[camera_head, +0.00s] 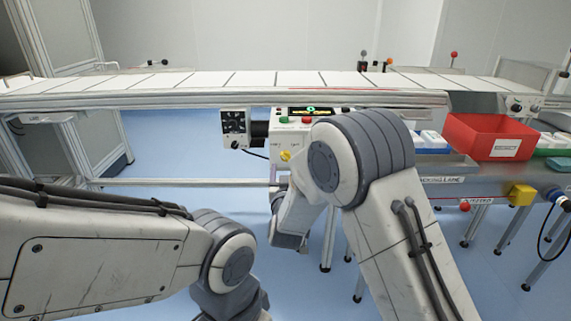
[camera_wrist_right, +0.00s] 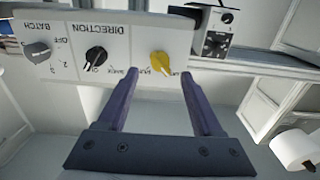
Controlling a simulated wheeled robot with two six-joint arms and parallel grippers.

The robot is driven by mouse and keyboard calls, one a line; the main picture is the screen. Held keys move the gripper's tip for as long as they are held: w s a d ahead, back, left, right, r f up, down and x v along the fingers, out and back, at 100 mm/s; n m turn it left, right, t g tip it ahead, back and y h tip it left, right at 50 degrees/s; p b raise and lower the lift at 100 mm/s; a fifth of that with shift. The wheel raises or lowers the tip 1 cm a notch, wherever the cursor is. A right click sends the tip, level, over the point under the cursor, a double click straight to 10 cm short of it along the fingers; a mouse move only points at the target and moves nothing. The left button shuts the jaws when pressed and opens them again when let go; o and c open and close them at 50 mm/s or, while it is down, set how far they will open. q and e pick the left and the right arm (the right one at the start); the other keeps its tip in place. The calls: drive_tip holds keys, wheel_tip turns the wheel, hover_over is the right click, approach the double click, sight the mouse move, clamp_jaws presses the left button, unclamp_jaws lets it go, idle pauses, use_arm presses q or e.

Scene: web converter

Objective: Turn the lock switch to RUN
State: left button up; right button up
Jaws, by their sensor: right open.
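The yellow lock switch (camera_wrist_right: 160,64) is on a white control panel (camera_wrist_right: 130,45), which appears upside down in the right wrist view. Its small labels are too blurred to read surely. In the head view the yellow switch (camera_head: 285,155) shows on the panel's front, just left of my right arm. My right gripper (camera_wrist_right: 158,75) is open and empty. Its two fingers point at the panel, one on each side of the yellow switch in the picture; no contact is visible. My left arm shows at the lower left, but its gripper is out of view.
A black DIRECTION knob (camera_wrist_right: 96,56) and a grey BATCH knob (camera_wrist_right: 37,52) sit beside the switch. A conveyor (camera_head: 200,82) runs behind. A red bin (camera_head: 470,135) stands at the right.

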sight(286, 161)
drive_tip(key=w, duration=0.6)
drive_tip(key=shift+b, duration=0.4)
